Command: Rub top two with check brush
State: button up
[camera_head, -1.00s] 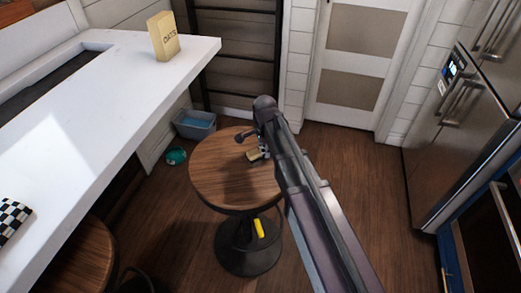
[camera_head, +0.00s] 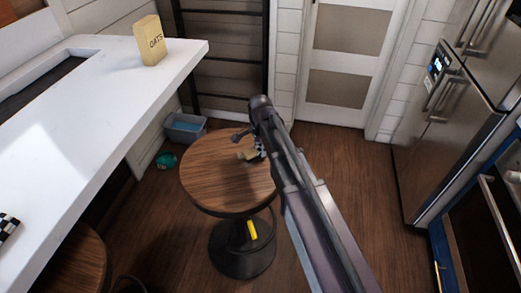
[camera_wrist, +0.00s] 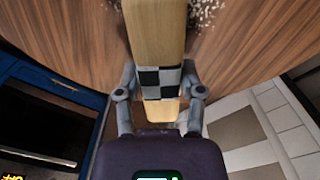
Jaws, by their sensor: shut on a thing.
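A round wooden stool top (camera_head: 225,172) stands in the middle of the head view on a dark pedestal base. My gripper (camera_wrist: 160,86) is shut on the check brush (camera_wrist: 158,30), which has a pale wooden body and a black-and-white check band between the fingers. In the head view the brush (camera_head: 247,155) is low over the right part of the stool top; I cannot tell whether it touches. A dark and pale speckled patch (camera_wrist: 203,14) shows on the wood beside the brush in the wrist view. My arm hides part of the stool's right edge.
A second wooden stool top (camera_head: 75,262) is partly under the white counter (camera_head: 120,95). An oats box (camera_head: 151,42) and a checkered item (camera_head: 6,227) are on the counter. A grey bin (camera_head: 185,128) and teal object (camera_head: 166,160) are on the floor. A yellow object (camera_head: 251,230) is at the stool base.

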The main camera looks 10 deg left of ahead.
aim_at(249, 149)
jog(key=shift+w+a, duration=0.1)
jog(key=shift+w, duration=0.15)
jog(key=shift+a, duration=0.1)
jog(key=shift+a, duration=0.15)
jog(key=shift+s+a, duration=0.35)
jog(key=shift+a, duration=0.45)
jog(key=shift+s+a, duration=0.3)
jog(key=shift+a, duration=0.45)
jog(key=shift+s+a+f, duration=0.1)
jog(key=shift+s+a, duration=0.25)
jog(key=shift+a, duration=0.55)
jog(key=shift+s+a, duration=0.35)
jog(key=shift+a, duration=0.5)
jog(key=shift+a, duration=0.1)
jog(key=shift+s+a, duration=0.3)
jog(key=shift+a, duration=0.55)
jog(key=shift+s+a, duration=0.3)
jog(key=shift+a, duration=0.55)
